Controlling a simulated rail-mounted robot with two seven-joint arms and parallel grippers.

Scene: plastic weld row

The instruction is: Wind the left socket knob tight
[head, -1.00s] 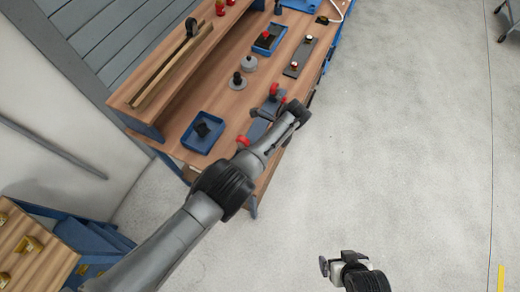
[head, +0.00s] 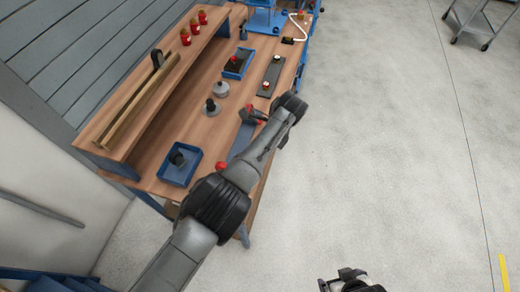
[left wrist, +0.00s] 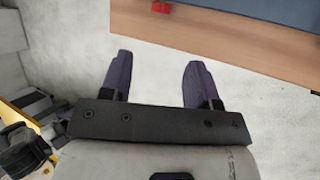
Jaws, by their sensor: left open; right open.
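A grey-blue plate (head: 243,138) lies on the bench near its front edge, partly hidden by my left arm. A red knob (head: 221,166) shows at its near end, and more red shows by its far end; I cannot tell which is the left socket knob. In the left wrist view a red piece (left wrist: 161,7) is at the bench edge beside a blue surface (left wrist: 265,10). My left gripper (left wrist: 158,78) is open and empty over the floor, off the bench edge; my arm hides it in the head view. My right gripper (head: 345,278) is open over the floor, away from the bench.
Red pieces (head: 194,25) stand on the raised shelf.

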